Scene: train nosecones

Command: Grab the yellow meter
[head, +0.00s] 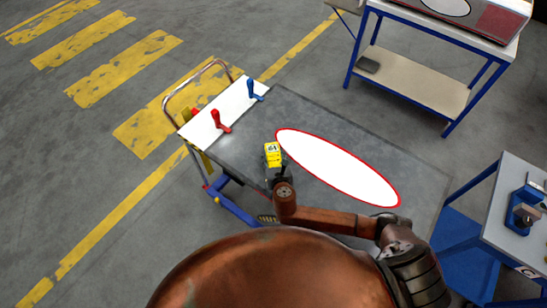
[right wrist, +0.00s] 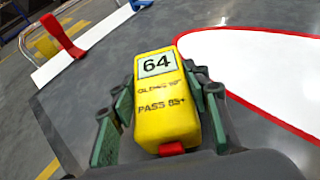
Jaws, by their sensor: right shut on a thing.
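The yellow meter (head: 272,151) is a small yellow block with a display on top, over the dark cart top next to the white oval. In the right wrist view the meter (right wrist: 163,108) shows its display reading 64, the words "PASS 85+" and a red part at its near end. My right gripper (head: 273,164) is shut on the meter, with a green-grey finger on each side of it in the right wrist view. I cannot tell whether the meter touches the cart top. My left gripper is not in view.
A white oval with a red rim (head: 340,168) lies on the cart top (head: 330,118). A white board (head: 222,112) at the cart's left end carries a red handle (head: 219,121) and a blue handle (head: 253,90). Blue-framed tables (head: 420,80) stand to the right.

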